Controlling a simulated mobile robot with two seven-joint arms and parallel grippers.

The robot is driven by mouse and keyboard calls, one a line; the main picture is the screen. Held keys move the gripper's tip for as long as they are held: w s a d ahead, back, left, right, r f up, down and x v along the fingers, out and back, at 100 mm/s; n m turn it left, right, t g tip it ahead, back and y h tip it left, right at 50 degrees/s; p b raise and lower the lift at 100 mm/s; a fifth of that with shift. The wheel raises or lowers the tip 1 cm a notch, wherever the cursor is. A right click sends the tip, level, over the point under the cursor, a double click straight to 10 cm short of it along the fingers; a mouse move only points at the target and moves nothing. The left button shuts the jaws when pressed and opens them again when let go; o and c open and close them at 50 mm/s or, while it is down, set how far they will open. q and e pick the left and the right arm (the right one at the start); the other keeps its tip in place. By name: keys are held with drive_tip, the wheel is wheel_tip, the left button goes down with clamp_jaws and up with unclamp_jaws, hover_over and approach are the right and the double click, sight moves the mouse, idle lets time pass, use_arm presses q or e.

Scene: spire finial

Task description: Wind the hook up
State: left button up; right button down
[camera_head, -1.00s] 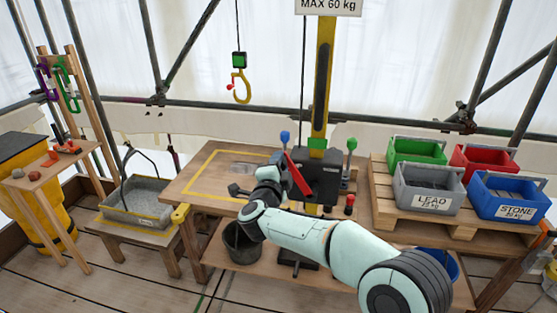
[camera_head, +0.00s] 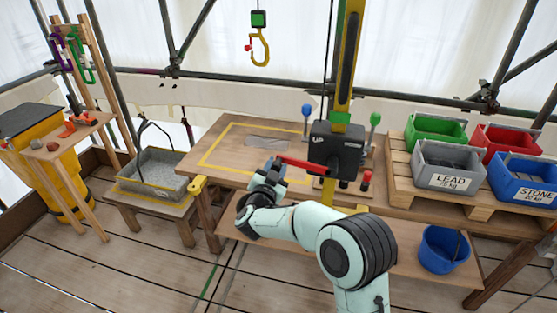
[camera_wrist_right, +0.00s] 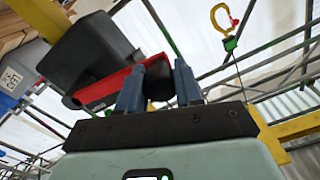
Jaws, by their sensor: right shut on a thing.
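The yellow hook (camera_head: 260,45) with a red latch hangs under a green block (camera_head: 259,19), above and behind the workbench. The dark winch (camera_head: 337,148) is fixed to a yellow post (camera_head: 347,60). Its red crank (camera_head: 305,164) points left. My right gripper (camera_head: 273,166) is at the crank's outer end. In the right wrist view, its two blue fingers (camera_wrist_right: 158,85) are shut on the crank's black grip (camera_wrist_right: 158,79), with the red crank arm (camera_wrist_right: 108,87) beside them. The hook also shows in the right wrist view (camera_wrist_right: 222,22). My left gripper is not in view.
The workbench (camera_head: 225,135) has a yellow outline and a flat grey piece (camera_head: 268,142). Blue (camera_head: 306,110) and green (camera_head: 375,119) knobbed levers flank the winch. Weight crates (camera_head: 450,168) stand on the right; a grey trough (camera_head: 150,182) and tool stand (camera_head: 50,148) are left.

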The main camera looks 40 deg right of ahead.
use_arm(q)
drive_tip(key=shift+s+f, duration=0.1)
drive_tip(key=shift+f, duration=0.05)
use_arm(e)
drive_tip(key=shift+a+f+n, duration=0.1)
drive_tip(key=shift+f+n, duration=0.7)
drive_tip(key=shift+f, duration=0.45)
drive_tip(key=c, duration=0.7)
unclamp_jaws()
drive_tip(key=shift+c, duration=0.2)
drive_tip(key=shift+r, duration=0.1)
drive_tip(key=shift+s, duration=0.1)
use_arm(q)
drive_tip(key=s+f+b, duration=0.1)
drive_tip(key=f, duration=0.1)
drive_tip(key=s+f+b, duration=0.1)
drive_tip(key=b, duration=0.1)
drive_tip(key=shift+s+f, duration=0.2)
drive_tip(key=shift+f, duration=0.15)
use_arm(e)
drive_tip(key=v, duration=1.3)
